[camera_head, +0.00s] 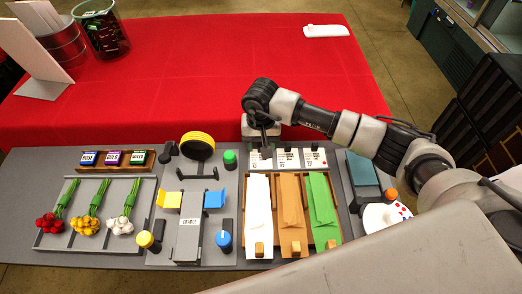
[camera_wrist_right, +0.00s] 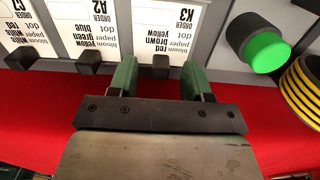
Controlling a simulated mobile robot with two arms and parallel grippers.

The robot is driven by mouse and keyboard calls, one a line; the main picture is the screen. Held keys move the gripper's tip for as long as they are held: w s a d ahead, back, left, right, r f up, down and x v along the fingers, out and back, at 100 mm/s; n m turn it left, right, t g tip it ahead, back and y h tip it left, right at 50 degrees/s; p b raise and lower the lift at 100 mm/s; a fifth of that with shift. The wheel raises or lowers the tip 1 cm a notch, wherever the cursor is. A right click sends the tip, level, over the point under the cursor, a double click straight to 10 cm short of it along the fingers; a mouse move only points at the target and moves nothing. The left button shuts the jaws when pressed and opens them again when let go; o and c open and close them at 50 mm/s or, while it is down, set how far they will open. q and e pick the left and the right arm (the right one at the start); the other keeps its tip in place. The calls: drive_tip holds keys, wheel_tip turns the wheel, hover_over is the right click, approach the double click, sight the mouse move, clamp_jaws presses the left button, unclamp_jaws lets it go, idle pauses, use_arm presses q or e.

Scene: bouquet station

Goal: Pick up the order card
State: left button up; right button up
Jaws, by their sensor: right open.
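Three white order cards lie in a row at the back of the grey station. In the head view the row's middle card (camera_head: 290,158) and right card (camera_head: 315,157) show clearly; my gripper partly covers the left one. My right gripper (camera_wrist_right: 159,76) is open, its green fingers either side of a small black tab (camera_wrist_right: 160,65) at the K3 card's edge. I cannot tell whether they touch it. My left gripper is not in view.
A green button (camera_head: 230,158) and a yellow-black ring (camera_head: 197,143) stand left of the cards. White, brown and green paper stacks (camera_head: 292,215) lie in front. Flower bunches (camera_head: 86,225) lie at left. The red table (camera_head: 190,75) behind is mostly clear.

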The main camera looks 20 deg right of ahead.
drive_tip(key=shift+f, duration=0.25)
clamp_jaws()
drive_tip(key=shift+r, duration=0.1)
